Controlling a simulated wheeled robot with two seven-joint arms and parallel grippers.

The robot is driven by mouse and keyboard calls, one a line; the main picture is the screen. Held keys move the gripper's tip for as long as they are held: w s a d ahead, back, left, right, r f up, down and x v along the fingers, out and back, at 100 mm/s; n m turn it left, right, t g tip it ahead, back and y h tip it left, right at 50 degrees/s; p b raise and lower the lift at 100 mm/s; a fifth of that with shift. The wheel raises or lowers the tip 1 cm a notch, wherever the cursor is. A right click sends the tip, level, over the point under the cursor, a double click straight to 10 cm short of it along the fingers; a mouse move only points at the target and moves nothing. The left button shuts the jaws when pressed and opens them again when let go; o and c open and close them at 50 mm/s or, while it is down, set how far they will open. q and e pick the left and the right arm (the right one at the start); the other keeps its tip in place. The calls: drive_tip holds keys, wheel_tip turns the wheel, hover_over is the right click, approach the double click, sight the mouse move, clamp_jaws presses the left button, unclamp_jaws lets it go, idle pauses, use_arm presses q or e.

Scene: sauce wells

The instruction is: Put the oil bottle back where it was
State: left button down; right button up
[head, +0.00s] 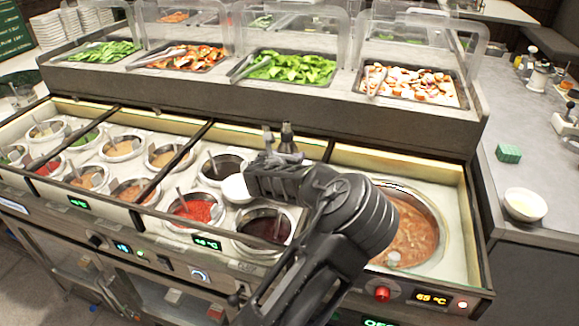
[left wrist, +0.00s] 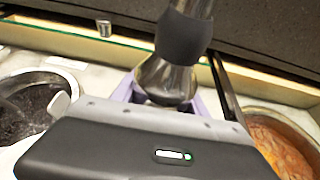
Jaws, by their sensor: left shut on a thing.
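My left gripper (head: 279,158) is over the sauce-well counter, near its back ledge and beside the divider left of the big soup pot. It is shut on the oil bottle (head: 287,136), a dark, glossy bottle with a narrow top. In the left wrist view the bottle (left wrist: 181,40) stands between the pale purple fingers (left wrist: 165,95), with a dark band around its middle. The gripper body hides its lower part, so I cannot tell whether its base touches the counter. My right gripper is not in view.
A small metal piece (left wrist: 104,28) is by the back ledge. A dark-sauce well (head: 264,226), a red-sauce well (head: 192,208) and the soup pot (head: 408,238) surround my arm. Food trays (head: 290,68) under clear guards line the raised shelf. A white bowl (head: 525,204) and green sponge (head: 508,153) sit right.

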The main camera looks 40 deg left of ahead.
use_arm(q)
drive_tip(key=shift+f, duration=1.8)
drive_tip(key=shift+f, duration=0.2)
drive_tip(key=c, duration=0.6)
unclamp_jaws()
drive_tip(key=shift+r, duration=0.1)
drive_tip(key=shift+r, duration=0.15)
drive_tip(key=v, duration=1.2)
